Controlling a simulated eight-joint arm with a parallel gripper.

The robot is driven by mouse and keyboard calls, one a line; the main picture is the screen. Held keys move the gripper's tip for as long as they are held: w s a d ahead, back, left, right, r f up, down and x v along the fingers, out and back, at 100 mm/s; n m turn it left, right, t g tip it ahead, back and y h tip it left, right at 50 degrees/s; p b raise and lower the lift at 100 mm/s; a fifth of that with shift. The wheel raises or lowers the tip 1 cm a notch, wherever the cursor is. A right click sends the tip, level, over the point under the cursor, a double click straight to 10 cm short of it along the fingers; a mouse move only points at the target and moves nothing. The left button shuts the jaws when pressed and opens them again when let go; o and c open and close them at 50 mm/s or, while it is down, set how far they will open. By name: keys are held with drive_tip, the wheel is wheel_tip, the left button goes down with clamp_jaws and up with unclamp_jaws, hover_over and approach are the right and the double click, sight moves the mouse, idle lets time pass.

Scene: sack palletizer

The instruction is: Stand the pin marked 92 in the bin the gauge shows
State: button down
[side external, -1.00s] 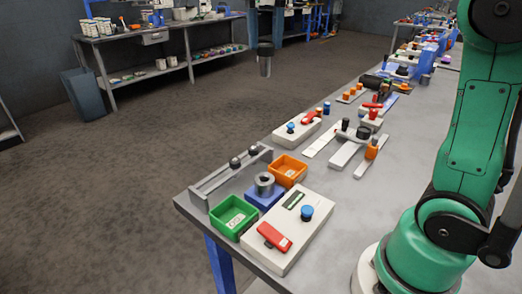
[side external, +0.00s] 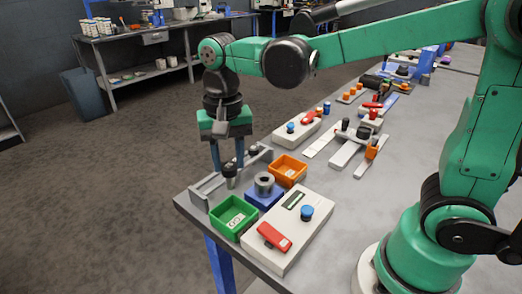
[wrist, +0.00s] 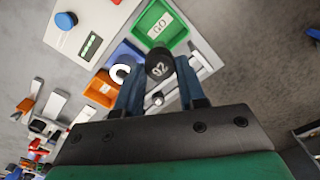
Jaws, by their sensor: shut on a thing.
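The pin marked 92 (wrist: 158,66) has a black cap with white digits; its grey body shows in the side view (side external: 231,182). My gripper (side external: 229,164) is shut on it, a blue finger on each side, and points down. The pin hangs upright near the front of the grey rack, behind the green bin (side external: 232,230), whose label reads GO (wrist: 158,29). An orange bin (side external: 289,171) stands further back.
The grey rack (side external: 204,188) holds another dark-capped pin (side external: 253,150), close to my gripper. The gauge box carries a blue knob (side external: 306,213) and a red lever (side external: 273,236). The table edge is close by on the left. Other fixtures stand further back.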

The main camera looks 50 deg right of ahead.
sight(231, 187)
drive_tip(key=shift+f, duration=2.45)
drive_tip(key=shift+f, duration=0.2)
drive_tip(key=shift+f, duration=0.7)
drive_tip(key=shift+f, duration=0.2)
drive_tip(key=shift+f, duration=0.55)
drive_tip(key=shift+f, duration=0.55)
drive_tip(key=shift+c, duration=2.1)
unclamp_jaws()
